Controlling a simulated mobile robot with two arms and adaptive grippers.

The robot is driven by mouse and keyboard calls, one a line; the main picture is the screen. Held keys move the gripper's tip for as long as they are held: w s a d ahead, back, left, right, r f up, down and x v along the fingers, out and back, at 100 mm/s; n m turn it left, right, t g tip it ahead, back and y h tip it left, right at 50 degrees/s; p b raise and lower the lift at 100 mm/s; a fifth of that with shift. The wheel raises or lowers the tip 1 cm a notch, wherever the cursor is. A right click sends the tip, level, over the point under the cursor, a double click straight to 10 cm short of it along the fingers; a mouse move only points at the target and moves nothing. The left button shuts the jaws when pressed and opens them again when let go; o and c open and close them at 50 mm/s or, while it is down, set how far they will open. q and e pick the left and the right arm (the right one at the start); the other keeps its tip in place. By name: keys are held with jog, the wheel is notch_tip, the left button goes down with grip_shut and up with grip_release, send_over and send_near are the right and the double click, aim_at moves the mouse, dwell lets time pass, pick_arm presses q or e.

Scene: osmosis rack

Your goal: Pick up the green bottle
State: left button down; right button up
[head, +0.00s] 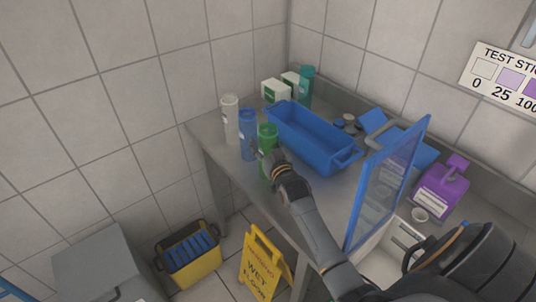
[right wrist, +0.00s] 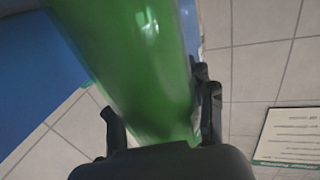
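The green bottle (head: 267,137) stands at the front left of the metal table, just in front of a blue bottle (head: 248,135). My right gripper (head: 270,163) is at its lower part, in the head view. In the right wrist view the green bottle (right wrist: 140,60) fills the space between the fingers of my right gripper (right wrist: 160,122), one side on each flank. The fingers are wide apart and close to the bottle; whether they press on it I cannot tell. The bottle's base is hidden by the gripper. My left gripper is not in view.
A white bottle (head: 230,118) stands left of the blue bottle. A blue tray (head: 312,138) lies right of the green bottle. A blue-framed panel (head: 388,185) stands to the right of my right arm. A yellow wet-floor sign (head: 262,264) stands below the table.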

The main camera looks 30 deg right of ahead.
jog(key=shift+c, duration=1.2)
jog(key=shift+c, duration=0.9)
